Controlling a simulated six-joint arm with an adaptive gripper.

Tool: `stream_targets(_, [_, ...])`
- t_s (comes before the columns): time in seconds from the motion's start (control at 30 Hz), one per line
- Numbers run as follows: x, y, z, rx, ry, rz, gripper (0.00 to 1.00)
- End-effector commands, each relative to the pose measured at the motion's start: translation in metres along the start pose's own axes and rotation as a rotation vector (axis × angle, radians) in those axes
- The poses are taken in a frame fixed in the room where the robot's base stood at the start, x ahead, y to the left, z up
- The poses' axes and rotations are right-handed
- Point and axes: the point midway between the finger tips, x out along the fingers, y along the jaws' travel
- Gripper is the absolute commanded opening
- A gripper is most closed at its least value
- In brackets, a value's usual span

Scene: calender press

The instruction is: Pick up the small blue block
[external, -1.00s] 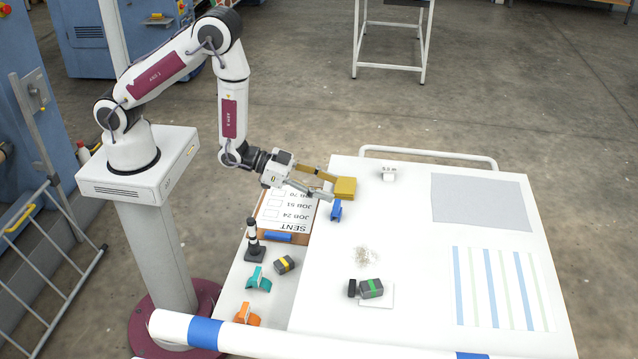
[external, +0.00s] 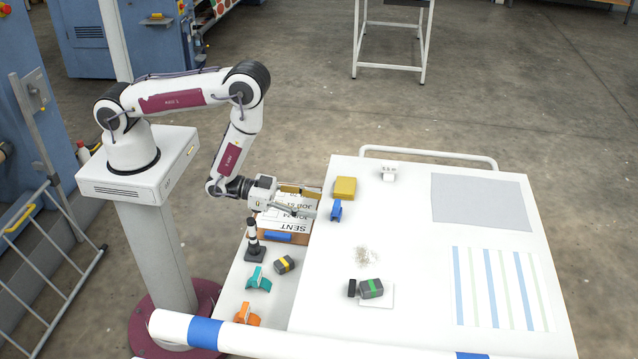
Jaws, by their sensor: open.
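A small blue block (external: 336,211) sits on the white table near its left edge, just in front of a yellow block (external: 344,188). It looks notched or clip-like, but it is too small to tell its exact shape. My gripper (external: 318,202) is open and empty. Its fingers point right, towards the blue and yellow blocks, with the tips short of both in the picture. The gripper appears over the job board (external: 284,229) and hides part of it. I cannot tell its exact height.
A blue piece (external: 278,237) lies on the board's front edge. A black-and-white stamp-like post (external: 254,245), teal clip (external: 258,279), orange clip (external: 247,315) and yellow-banded grey block (external: 285,264) stand at left. A green-banded block (external: 370,288) is at the front.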

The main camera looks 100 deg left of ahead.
Motion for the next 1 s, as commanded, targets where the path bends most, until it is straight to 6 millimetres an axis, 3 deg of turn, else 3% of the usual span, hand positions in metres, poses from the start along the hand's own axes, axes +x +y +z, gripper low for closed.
stream_targets(0.27, [0.003,0.0,0.0,0.0,0.0,0.0,0.48])
stream_targets(0.6, [0.025,-0.001,0.0,0.0,0.0,0.0,0.48])
stream_targets(1.0, [0.027,-0.001,0.001,0.0,-0.001,0.0,0.48])
